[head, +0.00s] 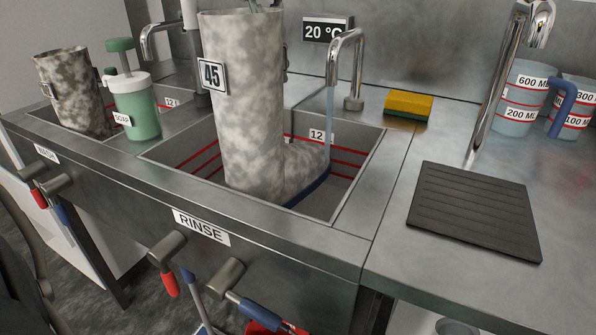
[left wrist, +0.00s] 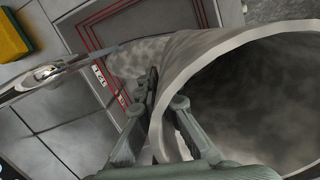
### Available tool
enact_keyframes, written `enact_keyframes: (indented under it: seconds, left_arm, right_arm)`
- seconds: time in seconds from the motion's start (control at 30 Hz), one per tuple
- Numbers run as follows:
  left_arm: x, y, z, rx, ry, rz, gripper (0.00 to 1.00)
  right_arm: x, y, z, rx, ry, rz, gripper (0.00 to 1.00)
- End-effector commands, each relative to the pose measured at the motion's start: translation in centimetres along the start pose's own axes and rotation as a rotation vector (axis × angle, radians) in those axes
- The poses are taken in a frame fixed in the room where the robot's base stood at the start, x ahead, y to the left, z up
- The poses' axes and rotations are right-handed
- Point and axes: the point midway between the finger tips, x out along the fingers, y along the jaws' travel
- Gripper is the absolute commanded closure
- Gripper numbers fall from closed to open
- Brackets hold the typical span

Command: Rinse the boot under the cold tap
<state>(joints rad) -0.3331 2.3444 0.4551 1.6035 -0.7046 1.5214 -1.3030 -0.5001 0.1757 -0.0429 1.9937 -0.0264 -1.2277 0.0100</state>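A tall grey mottled boot (head: 245,110) tagged 45 stands upright in the rinse basin (head: 372,165), its toe pointing right. The cold tap (head: 347,45) sends a thin stream of water (head: 330,115) down at the toe. The boot's open top also shows in the left wrist view (left wrist: 185,65). My left gripper (head: 262,4) is at the top rim, mostly out of frame in the head view. In the left wrist view its fingers (left wrist: 165,105) straddle the boot's wall and are shut on it. My right gripper is not in view.
A darker mottled boot (head: 75,95) stands in the left basin, with a green soap dispenser (head: 133,105) beside it. A yellow sponge (head: 408,105), black mat (head: 475,208) and measuring jugs (head: 522,100) are at right. Red (head: 170,284) and blue (head: 260,311) levers are on the front.

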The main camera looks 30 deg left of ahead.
Motion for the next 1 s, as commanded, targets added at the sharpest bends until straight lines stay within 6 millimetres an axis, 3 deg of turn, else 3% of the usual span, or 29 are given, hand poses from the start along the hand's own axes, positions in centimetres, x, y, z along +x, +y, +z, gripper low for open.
enact_keyframes:
  seconds: [0.47,1.0]
  left_arm:
    - [-0.8,-0.6,-3.3,0.0,-0.001,0.005,1.0]
    - [-1.2,-1.2,-7.1,0.0,-0.001,0.004,1.0]
  right_arm:
    - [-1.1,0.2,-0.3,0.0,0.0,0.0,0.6]
    - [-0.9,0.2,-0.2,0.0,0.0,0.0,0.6]
